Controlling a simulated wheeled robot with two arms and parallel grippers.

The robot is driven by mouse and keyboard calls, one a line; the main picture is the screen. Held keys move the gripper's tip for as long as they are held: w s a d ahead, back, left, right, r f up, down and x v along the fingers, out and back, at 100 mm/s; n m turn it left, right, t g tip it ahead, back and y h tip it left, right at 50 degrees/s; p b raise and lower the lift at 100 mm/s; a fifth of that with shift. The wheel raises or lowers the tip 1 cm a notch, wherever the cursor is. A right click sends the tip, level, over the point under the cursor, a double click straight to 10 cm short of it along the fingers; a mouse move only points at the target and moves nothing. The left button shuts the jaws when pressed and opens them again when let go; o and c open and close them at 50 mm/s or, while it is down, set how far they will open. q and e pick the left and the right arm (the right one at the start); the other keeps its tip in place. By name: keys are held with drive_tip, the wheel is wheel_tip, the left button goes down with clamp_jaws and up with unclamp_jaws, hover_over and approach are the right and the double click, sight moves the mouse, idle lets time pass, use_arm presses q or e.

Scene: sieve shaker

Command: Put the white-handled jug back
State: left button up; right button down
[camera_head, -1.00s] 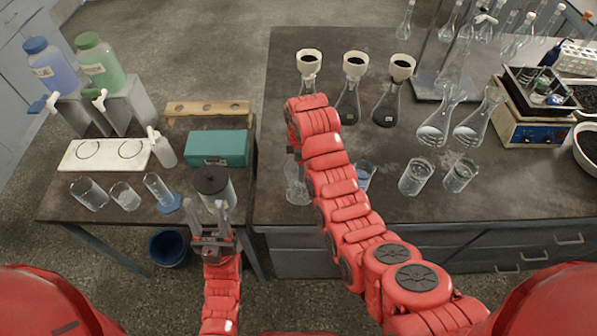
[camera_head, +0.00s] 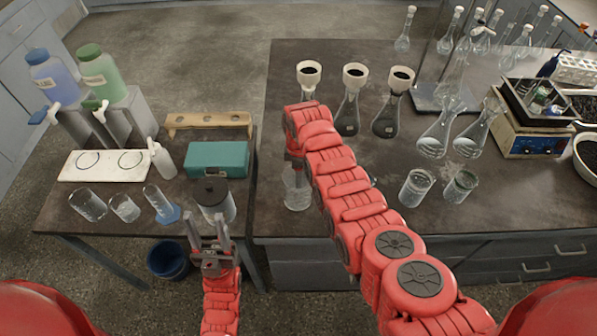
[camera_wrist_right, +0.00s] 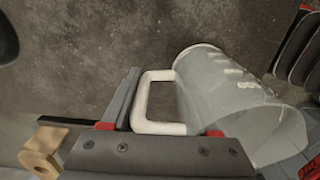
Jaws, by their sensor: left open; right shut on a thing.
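The clear jug (camera_head: 297,190) hangs below my right gripper (camera_head: 294,160), near the left end of the large dark bench. In the right wrist view the jug (camera_wrist_right: 232,105) lies sideways in the picture, with its white handle (camera_wrist_right: 155,102) between the gripper's fingers. My right gripper is shut on that handle. The jug looks empty. Whether its base touches the bench is hard to tell.
Glass beakers (camera_head: 88,204), a teal box (camera_head: 217,158), a wooden rack (camera_head: 208,121) and a white tray (camera_head: 104,164) occupy the left table. Flasks with funnels (camera_head: 347,115) stand behind my right arm. Two beakers (camera_head: 416,187) stand right of it. A blue bucket (camera_head: 168,260) is on the floor.

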drive_tip(key=shift+f, duration=0.25)
drive_tip(key=shift+f, duration=0.1)
drive_tip(key=shift+c, duration=0.7)
unclamp_jaws()
drive_tip(key=shift+r, duration=0.2)
